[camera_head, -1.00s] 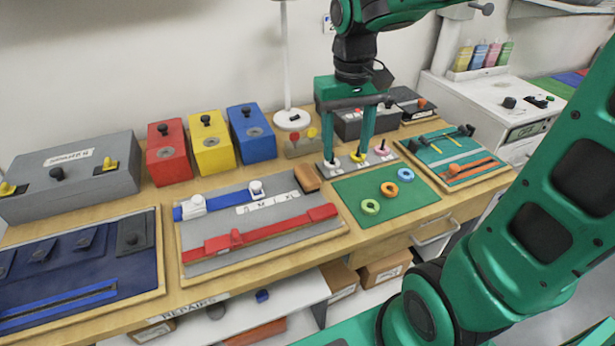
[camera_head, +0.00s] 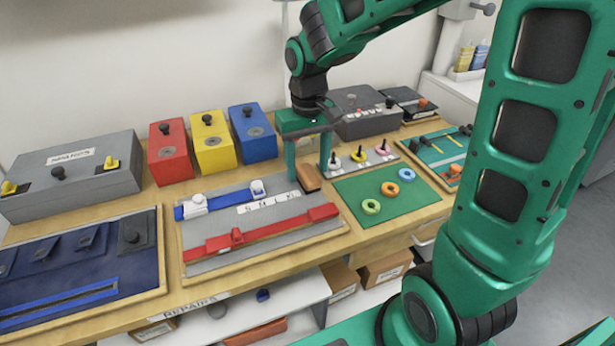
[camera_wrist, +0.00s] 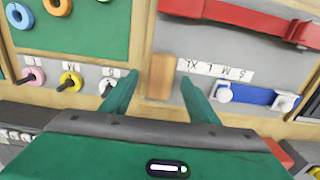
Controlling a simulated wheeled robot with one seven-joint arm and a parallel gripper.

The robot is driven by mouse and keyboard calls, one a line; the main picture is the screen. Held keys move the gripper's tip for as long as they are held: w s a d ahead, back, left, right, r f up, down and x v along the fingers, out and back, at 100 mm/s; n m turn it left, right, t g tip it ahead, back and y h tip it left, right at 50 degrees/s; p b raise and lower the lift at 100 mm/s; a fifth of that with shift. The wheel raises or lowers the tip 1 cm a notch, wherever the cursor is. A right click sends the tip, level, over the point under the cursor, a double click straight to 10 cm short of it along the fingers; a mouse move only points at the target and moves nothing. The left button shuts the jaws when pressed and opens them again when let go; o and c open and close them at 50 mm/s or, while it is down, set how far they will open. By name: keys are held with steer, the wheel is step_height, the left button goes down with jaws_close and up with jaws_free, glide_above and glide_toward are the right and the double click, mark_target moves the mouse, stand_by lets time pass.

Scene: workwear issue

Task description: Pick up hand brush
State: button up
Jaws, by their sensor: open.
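The hand brush, seen as a brown wooden block (camera_head: 311,182), lies at the right end of the grey board beside the green mat. Its bristles cannot be made out. My gripper (camera_head: 308,170) is open, pointing down over the brush, with one finger on each side of it. In the wrist view the brush (camera_wrist: 161,77) shows between the two fingertips (camera_wrist: 159,84), with a gap on both sides. Nothing is held. How far the fingertips are above the board is hard to tell.
A row of pegs with rings (camera_head: 358,155) stands close right of my gripper. The green mat (camera_head: 345,190) with loose rings is beside it. A blue slider strip (camera_head: 225,202) and red bar (camera_head: 270,229) lie on the grey board. A blue box (camera_head: 252,132) stands behind left.

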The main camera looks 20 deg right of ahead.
steer(key=shift+f, duration=1.3)
steer(key=c, duration=1.2)
steer(key=shift+o, duration=0.2)
steer(key=shift+r, duration=0.15)
steer(key=shift+w+r, duration=0.1)
steer(key=shift+r, duration=0.4)
step_height(320, 180, up, 3)
steer(key=shift+f, duration=0.1)
steer(key=s+a+r, duration=0.5)
steer(key=a+r, duration=0.2)
steer(key=a, duration=0.3)
steer(key=shift+s+a, duration=0.15)
steer(key=shift+s, duration=0.15)
